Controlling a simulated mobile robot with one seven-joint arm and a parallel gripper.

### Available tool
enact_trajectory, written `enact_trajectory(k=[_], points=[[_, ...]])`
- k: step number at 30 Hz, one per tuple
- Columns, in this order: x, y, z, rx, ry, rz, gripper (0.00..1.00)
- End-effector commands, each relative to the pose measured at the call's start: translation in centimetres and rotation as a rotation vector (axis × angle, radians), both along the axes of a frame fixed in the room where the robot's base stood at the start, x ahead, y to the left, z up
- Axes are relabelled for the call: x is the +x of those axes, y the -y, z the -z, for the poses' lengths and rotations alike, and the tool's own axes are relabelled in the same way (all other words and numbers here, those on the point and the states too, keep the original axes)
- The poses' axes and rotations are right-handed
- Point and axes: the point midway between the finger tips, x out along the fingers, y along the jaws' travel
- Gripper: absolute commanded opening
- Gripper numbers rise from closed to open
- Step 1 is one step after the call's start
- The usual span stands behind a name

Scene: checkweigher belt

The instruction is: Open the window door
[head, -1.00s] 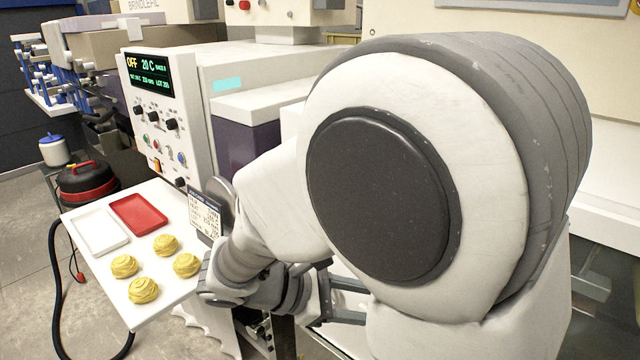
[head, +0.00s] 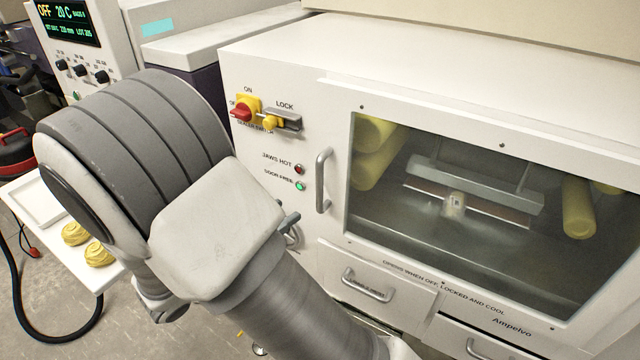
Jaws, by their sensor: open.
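The window door (head: 338,225) is a white-framed panel with a large clear pane, on the front of a white machine. It looks shut. Its upright metal bar handle (head: 323,180) is on the left side of the frame, with nothing touching it. Behind the pane are yellow rolls (head: 577,207), a metal jaw bar (head: 475,185) and a small pale object (head: 454,205). My arm crosses the lower left and runs out of the bottom edge; my gripper is out of view.
Left of the door are a red-and-yellow switch (head: 243,108), a yellow lock lever (head: 272,122), a "jaws hot" lamp (head: 299,169) and a green "door free" lamp (head: 300,186). A drawer handle (head: 368,286) sticks out below. A white table (head: 98,281) with yellow coils stands left.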

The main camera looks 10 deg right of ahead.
Motion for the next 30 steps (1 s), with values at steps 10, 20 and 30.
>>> enact_trajectory(k=[10, 20, 30], points=[[4.2, 6.4, -0.1, -0.001, -0.001, 0.005, 0.49], [6.2, 9.4, -0.1, 0.001, 0.001, 0.002, 0.49], [6.4, 9.6, 0.0, 0.001, 0.000, 0.001, 0.43]])
